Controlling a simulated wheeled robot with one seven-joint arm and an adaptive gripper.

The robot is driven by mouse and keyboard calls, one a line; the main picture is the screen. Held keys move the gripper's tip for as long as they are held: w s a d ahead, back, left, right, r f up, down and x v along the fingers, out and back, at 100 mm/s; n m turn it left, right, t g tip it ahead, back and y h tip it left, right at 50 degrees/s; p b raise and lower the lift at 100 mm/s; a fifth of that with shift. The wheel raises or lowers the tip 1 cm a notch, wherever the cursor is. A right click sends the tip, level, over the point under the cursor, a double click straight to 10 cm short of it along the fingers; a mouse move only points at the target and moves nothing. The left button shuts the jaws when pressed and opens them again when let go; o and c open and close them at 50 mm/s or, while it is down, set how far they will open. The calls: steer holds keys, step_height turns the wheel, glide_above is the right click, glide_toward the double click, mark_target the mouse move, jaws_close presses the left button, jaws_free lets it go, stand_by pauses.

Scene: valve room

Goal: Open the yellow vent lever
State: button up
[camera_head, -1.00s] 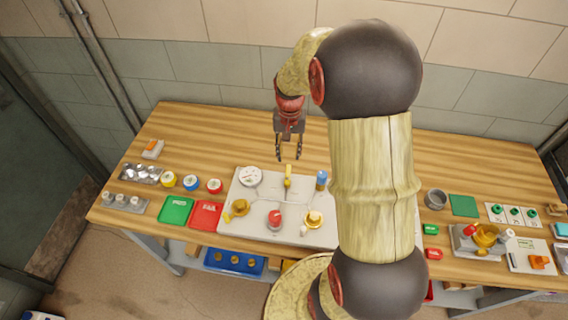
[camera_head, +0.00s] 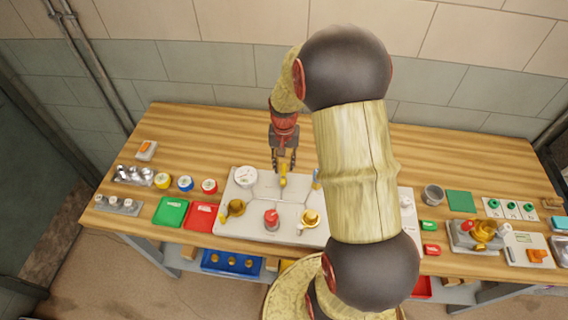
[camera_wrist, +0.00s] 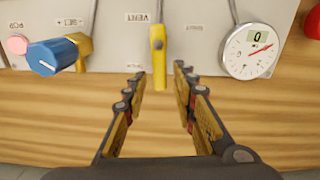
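The yellow vent lever (camera_wrist: 159,55) sticks out from the pale panel (camera_wrist: 110,50) under the VENT label in the wrist view. In the head view the lever (camera_head: 283,178) stands at the panel's back edge, just below my gripper (camera_head: 284,163). In the wrist view my gripper (camera_wrist: 160,85) is open, with one finger on each side of the lever's line. The lever's free end lies between or just beyond the fingertips; I cannot tell whether anything touches. Nothing is held.
On the panel, a blue knob (camera_wrist: 54,55) and a round gauge (camera_wrist: 249,50) flank the lever. A red knob (camera_head: 271,217) and brass valves stand further forward. Green (camera_head: 171,211) and red (camera_head: 202,215) trays lie left. Wood behind the panel is clear.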

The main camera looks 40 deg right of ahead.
steer(key=c, duration=0.6)
jaws_close()
steer(key=shift+s+d+m, duration=0.15)
steer(key=shift+m, duration=0.35)
steer(key=o, duration=0.7)
jaws_free()
steer(key=shift+o, duration=0.5)
steer(key=shift+r, duration=0.1)
